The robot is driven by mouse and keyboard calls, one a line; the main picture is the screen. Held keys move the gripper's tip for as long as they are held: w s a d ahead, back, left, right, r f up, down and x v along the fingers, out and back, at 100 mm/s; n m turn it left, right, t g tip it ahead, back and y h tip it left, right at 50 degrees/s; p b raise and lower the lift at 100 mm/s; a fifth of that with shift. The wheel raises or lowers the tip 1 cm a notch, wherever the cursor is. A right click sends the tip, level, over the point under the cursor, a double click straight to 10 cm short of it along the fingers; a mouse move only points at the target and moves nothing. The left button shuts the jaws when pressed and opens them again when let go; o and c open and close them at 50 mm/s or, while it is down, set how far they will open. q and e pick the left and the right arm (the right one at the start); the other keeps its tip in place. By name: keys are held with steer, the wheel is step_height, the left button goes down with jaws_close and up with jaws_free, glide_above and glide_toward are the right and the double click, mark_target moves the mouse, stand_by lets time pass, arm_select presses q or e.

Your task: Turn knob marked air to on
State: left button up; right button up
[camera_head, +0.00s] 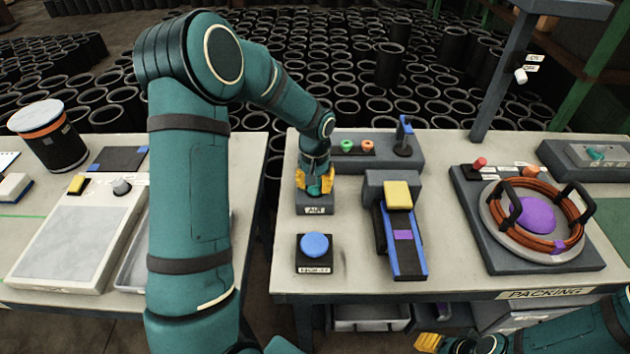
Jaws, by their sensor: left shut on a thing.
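The dark box labelled AIR (315,204) stands on the right table, left of its middle. My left gripper (315,188) points down over this box, with its yellow fingertips low at its top. My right gripper (428,342) is low at the bottom edge, in front of the table and away from the box. Only part of its yellow fingertips shows, and I cannot tell if it is open.
A blue button (314,245) sits just in front of the AIR box. A round fixture with handles (533,215) is at the far right. Bare tabletop (350,230) lies between button and conveyor.

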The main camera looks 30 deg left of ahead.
arm_select(q)
steer(key=shift+m+p, duration=0.55)
steer(key=shift+m, duration=1.75)
steer(key=o, duration=1.2)
steer(key=shift+f, duration=0.1)
steer(key=shift+o, duration=0.2)
step_height(320, 180, up, 12)
